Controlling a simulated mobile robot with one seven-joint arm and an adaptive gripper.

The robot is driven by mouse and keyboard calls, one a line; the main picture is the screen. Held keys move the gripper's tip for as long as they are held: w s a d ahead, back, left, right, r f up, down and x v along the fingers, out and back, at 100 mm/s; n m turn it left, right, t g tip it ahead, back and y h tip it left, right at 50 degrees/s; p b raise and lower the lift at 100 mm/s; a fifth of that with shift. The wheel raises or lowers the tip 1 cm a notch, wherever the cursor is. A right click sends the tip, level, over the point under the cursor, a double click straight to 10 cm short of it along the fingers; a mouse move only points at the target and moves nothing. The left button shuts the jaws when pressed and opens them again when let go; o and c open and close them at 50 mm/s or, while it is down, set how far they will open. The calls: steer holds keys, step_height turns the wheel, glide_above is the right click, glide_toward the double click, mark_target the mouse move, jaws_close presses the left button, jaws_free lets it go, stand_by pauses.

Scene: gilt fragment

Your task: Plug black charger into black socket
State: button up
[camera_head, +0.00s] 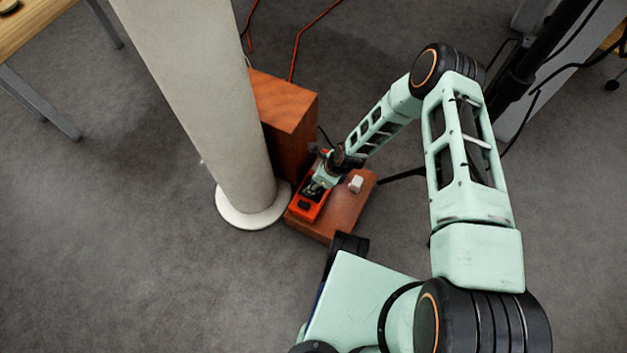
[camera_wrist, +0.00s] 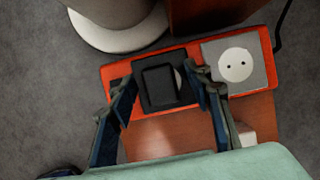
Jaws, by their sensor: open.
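My gripper (camera_head: 314,188) is low over the orange-red socket panel (camera_head: 323,207). In the wrist view its two fingers are open, one on each side of a black box-shaped charger (camera_wrist: 161,87). A gap shows between the charger and the left finger; the right fingertip is close to its right edge. The charger sits over a dark area on the panel's left part, which looks like the black socket (camera_wrist: 116,83) and is mostly covered. I cannot tell whether the charger is plugged in. A small pale strip shows at its right edge.
A light grey socket (camera_wrist: 238,65) with a white round recess is right of the charger. A white block (camera_head: 356,183) stands on the low wooden base (camera_head: 346,207). A taller wooden box (camera_head: 285,115) and a thick pale column (camera_head: 205,95) stand close by.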

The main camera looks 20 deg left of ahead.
steer(key=v, duration=1.2)
steer(key=shift+d, duration=0.1)
